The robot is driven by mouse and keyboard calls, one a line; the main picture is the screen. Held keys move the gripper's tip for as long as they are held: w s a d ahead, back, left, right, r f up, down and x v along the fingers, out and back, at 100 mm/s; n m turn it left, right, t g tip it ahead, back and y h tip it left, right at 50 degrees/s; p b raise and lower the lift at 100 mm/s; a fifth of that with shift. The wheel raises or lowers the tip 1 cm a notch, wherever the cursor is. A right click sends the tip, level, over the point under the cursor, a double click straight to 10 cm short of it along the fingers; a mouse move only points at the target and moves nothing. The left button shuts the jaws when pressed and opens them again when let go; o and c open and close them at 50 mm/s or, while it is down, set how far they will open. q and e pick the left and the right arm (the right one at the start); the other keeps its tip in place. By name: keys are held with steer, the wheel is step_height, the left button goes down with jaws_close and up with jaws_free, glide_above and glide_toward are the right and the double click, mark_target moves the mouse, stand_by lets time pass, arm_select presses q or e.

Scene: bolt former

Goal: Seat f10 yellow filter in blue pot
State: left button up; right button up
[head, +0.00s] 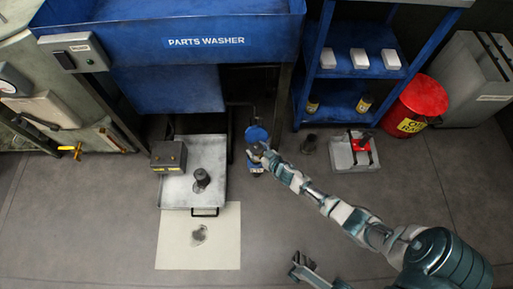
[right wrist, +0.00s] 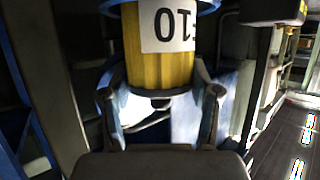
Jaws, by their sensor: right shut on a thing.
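The yellow filter (right wrist: 158,60) shows large in the right wrist view, with a white label reading "10" beside a cut-off character. A blue rim (right wrist: 205,6) shows at its top edge. My right gripper (right wrist: 160,112) is shut on the filter's lower part, one finger on each side. I cannot tell which of these blue parts is the pot; the filter is too small to make out there. A dark gripper-like part of mine, probably my left gripper (head: 303,266), is at the bottom.
A grey tray (head: 178,192) holds a dark cylinder (head: 202,178). A pale sheet (head: 170,245) lies in front. A dark cylinder (head: 309,144), a grey box (head: 343,155) with a red item and a red drum (head: 424,97) stand right. The blue parts washer (head: 140,40) is behind.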

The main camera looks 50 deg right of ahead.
mark_target(260, 156)
steer(key=shift+f, duration=0.55)
steer(key=shift+d+f, duration=0.1)
steer(key=shift+f, duration=0.55)
steer(key=shift+a+f, duration=0.2)
steer(key=shift+f, duration=0.45)
steer(key=o, duration=1.3)
steer(key=shift+c, duration=0.2)
steer(key=shift+s, duration=0.1)
